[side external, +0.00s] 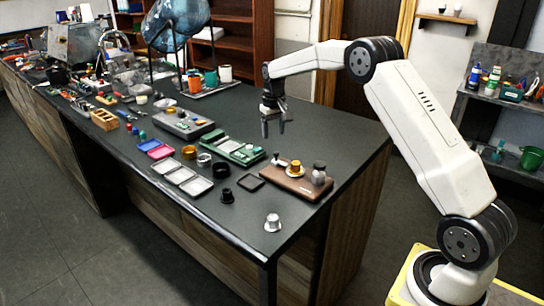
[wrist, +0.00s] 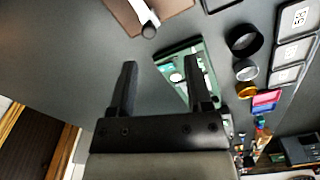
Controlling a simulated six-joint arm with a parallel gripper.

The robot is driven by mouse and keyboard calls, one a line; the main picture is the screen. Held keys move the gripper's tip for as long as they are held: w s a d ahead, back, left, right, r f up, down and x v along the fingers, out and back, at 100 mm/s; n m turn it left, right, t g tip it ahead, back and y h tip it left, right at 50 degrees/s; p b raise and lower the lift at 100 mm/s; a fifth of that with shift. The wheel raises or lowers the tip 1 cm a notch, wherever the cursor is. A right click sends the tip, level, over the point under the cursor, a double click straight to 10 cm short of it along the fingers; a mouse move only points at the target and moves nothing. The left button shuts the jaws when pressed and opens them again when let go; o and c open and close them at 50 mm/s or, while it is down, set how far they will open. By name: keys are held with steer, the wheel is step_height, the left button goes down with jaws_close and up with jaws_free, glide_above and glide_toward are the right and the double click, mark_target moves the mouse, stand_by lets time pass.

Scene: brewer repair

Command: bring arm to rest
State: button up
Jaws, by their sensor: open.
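My gripper (side external: 274,122) hangs above the dark worktop (side external: 345,140), pointing down, its two fingers apart with nothing between them. In the wrist view my gripper (wrist: 160,85) shows both black fingers spread and empty. Beyond the fingers lies a green circuit board (wrist: 183,68), partly covered by the right finger. The same green board (side external: 236,148) lies on the worktop to the lower left of the gripper in the side view. A brown base (side external: 296,180) with a brass part and a grey metal part on it sits nearer the front. The gripper touches none of these.
A silver knob-like part (side external: 272,223) stands near the front corner. Mugs (side external: 225,74) stand at the back. The worktop right of the gripper is clear.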

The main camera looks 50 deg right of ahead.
steer(key=s+a+f+n+t, duration=0.1)
steer(key=s+a+f+n, duration=0.1)
steer(key=s+a, duration=0.7)
steer(key=s+a+f+n+t, duration=0.1)
steer(key=s+a+f+n, duration=0.1)
steer(key=s+a, duration=0.8)
steer(key=s, duration=0.8)
steer(key=shift+f, duration=0.2)
